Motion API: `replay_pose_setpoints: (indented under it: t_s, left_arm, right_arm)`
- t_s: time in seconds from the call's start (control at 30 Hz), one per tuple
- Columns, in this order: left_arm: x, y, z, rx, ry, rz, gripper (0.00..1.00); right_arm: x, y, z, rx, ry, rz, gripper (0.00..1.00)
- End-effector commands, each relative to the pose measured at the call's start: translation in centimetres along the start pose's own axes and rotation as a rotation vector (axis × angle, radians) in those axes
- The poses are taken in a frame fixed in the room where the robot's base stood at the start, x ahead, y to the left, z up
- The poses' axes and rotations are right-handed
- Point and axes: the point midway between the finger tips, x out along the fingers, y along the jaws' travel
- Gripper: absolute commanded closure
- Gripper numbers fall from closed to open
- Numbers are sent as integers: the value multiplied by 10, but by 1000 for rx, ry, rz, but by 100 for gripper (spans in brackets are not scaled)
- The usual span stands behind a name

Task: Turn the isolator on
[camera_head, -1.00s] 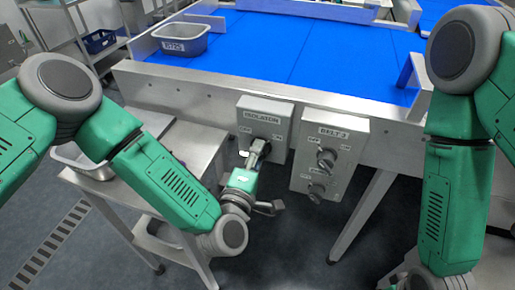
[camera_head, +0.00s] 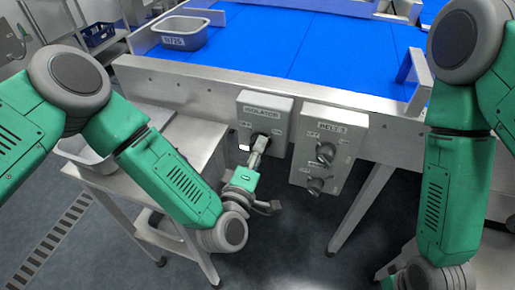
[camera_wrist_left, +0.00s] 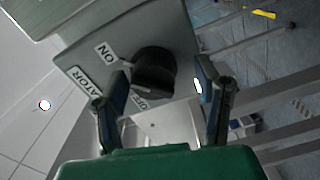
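The isolator box (camera_head: 281,108) is a grey panel on the front of the belt frame, labelled ISOLATOR. Its black rotary knob (camera_wrist_left: 153,72) shows in the left wrist view, with an ON label (camera_wrist_left: 105,52) at upper left and an OFF label (camera_wrist_left: 139,102) below it. My left gripper (camera_head: 257,150) is at the knob in the head view. In the left wrist view its two fingers (camera_wrist_left: 160,88) stand apart on either side of the knob, with visible gaps. The knob's exact pointing is hard to tell. My right arm comes down at the right; its gripper is out of view.
A second box (camera_head: 345,140) labelled BELT with two knobs hangs just right of the isolator. A blue conveyor belt (camera_head: 300,45) with a metal tub (camera_head: 183,32) lies above. A steel side table (camera_head: 190,140) stands left, close to my left arm.

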Motion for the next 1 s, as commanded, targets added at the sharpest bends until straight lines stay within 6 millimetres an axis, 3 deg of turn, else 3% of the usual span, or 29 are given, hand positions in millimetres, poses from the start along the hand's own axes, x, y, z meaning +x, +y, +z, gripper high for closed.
replay_pose_setpoints:
  t_s: [0.37,0.8,1.0]
  left_arm:
    - [-4,5,-2,-2,6,11,42]
    - [-89,2,0,-3,3,7,42]
    - [-113,0,0,-2,4,5,42]
  right_arm:
    - [-1,0,2,0,2,0,100]
    - [-1,0,1,0,3,0,100]
    - [-1,0,1,0,3,0,100]
